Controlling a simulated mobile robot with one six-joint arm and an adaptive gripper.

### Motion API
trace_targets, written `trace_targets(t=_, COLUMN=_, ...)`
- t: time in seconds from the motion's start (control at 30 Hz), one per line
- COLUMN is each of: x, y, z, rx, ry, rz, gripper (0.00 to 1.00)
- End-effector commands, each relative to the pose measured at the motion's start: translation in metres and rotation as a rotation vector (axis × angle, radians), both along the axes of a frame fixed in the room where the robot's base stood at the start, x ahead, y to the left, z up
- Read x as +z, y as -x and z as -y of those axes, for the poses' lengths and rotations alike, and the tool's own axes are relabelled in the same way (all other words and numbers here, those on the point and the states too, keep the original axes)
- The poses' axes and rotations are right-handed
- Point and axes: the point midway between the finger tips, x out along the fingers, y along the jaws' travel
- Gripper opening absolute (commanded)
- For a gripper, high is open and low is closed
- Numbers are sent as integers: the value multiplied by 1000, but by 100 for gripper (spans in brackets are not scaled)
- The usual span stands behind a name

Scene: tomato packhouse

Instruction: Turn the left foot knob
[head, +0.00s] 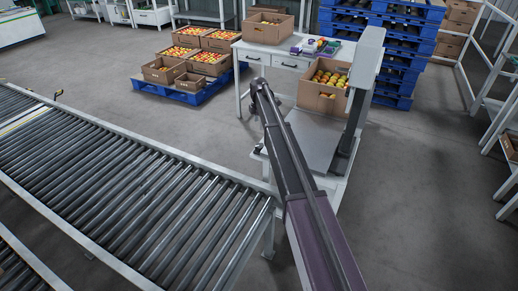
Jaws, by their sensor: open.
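A grey bench scale stands on a white stand right of the conveyor, with a flat weighing plate (314,142) and a tall pale column (362,85). My arm reaches across the left part of the scale. Its dark wrist end is over the stand's far left side, near the white table. The fingers of my gripper cannot be made out; the arm and wrist hide them. A small dark part (257,149) shows at the stand's left edge, but I cannot tell whether it is the left foot knob. No knob is clearly visible.
A carton of tomatoes (323,100) sits at the back of the scale. A white table (254,57) with a carton and small items stands behind. A roller conveyor (130,185) fills the left. Tomato cartons rest on a blue pallet (205,96).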

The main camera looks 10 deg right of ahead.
Motion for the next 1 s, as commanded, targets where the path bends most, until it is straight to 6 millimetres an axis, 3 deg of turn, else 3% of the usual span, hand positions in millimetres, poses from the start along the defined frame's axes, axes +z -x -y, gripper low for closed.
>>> trace_targets(t=0.47, x=-3, y=1, z=0, rx=-2, ry=0, rz=0, gripper=83)
trace_targets(t=1.0, x=-39, y=1, z=0, rx=-2, ry=0, rz=0, gripper=83)
